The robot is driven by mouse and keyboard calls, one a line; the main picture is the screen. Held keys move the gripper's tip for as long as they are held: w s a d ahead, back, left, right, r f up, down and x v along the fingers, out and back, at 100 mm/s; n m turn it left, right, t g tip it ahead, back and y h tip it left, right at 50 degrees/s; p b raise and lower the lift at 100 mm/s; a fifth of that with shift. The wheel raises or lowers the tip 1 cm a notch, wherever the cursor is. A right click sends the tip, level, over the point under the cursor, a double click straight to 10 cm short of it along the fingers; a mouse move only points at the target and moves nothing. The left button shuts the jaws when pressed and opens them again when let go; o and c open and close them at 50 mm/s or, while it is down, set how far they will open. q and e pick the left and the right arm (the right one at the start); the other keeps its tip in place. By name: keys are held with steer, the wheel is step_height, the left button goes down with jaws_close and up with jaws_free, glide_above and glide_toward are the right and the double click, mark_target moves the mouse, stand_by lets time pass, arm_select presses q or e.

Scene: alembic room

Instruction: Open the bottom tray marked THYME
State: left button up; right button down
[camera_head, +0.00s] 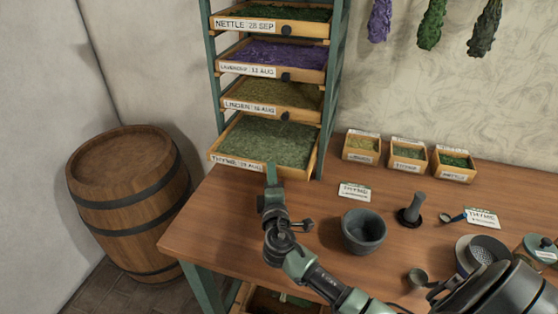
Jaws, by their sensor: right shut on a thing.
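The THYME tray (230,163) is the lowest tray in the green-framed rack, with a wooden front and grey-green herb in it. It sticks out of the rack further than the trays above. My right gripper (271,172) is at the middle of the tray's front edge, shut on what appears to be its knob, which the gripper hides. My left gripper is not in view.
Above are the LINDEN tray (250,107), the lavender tray (247,71) and the NETTLE tray (246,25). The wooden table (215,225) holds a dark mortar (363,231), a pestle (411,211) and small herb boxes (407,155). A barrel (125,200) stands left.

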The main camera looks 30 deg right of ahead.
steer(key=s+a, duration=0.4)
steer(key=a, duration=0.1)
steer(key=shift+s+a+b, duration=0.2)
steer(key=shift+s+b, duration=0.1)
steer(key=shift+s, duration=0.05)
steer(key=c, duration=1.2)
jaws_free()
steer(key=shift+c, duration=0.2)
steer(key=b+v, duration=0.2)
steer(key=v, duration=0.5)
steer(key=shift+s+a, duration=0.15)
steer(key=shift+s, duration=0.25)
steer(key=shift+f, duration=0.1)
